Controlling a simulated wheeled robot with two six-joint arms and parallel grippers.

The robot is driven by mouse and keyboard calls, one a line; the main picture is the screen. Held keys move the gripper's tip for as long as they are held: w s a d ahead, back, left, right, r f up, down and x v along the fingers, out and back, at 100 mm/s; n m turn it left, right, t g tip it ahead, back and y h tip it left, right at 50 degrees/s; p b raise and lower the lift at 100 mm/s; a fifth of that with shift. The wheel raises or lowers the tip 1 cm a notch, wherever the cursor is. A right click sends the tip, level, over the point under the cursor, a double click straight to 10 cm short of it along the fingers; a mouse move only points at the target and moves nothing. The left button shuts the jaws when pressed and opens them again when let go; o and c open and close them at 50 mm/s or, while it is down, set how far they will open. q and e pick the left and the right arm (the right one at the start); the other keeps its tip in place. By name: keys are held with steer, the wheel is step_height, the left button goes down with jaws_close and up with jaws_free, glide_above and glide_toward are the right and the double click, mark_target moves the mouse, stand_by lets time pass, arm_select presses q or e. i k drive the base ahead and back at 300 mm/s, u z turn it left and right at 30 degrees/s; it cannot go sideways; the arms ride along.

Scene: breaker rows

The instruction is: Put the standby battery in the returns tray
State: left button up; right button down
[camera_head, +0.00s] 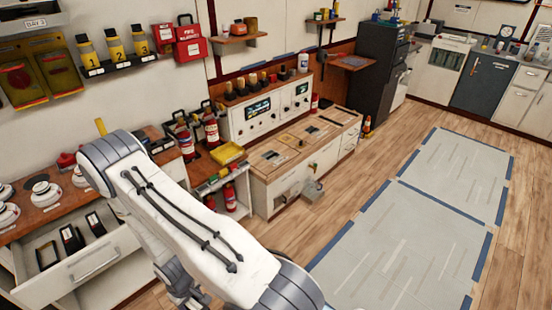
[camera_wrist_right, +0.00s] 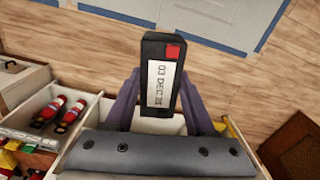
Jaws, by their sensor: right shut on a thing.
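A black battery (camera_wrist_right: 160,80) with a white label, dark lettering that seems to read 03 DEC, and a red square is in the right wrist view. My right gripper (camera_wrist_right: 160,104) is shut on it, one purple-grey finger on each side. The battery is held up above a pale, divided drawer or box (camera_wrist_right: 97,112). In the head view my arm crosses the middle, and I cannot make out the held battery. A yellow tray (camera_head: 229,153) sits on the low bench behind the arm; I cannot tell whether it is the returns tray. My left gripper is not in view.
An open white drawer (camera_head: 95,268) at the lower left holds several black items (camera_head: 70,240). Red extinguishers (camera_head: 210,130) stand near the yellow tray, and others sit on the shelf below. A wooden-topped cabinet (camera_head: 300,142) stands beyond. The floor mats (camera_head: 410,240) at right are clear.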

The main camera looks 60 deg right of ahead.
mark_target(228, 154)
steer(key=z, duration=0.05)
steer(key=k, duration=0.4)
steer(key=z, duration=1.4)
steer(key=i, duration=1)
steer(key=z, duration=0.55)
steer(key=i, duration=1)
steer(key=u, duration=0.85)
steer(key=i, duration=0.85)
steer(key=u, duration=0.95)
steer(key=i, duration=0.2)
steer(key=u, duration=0.25)
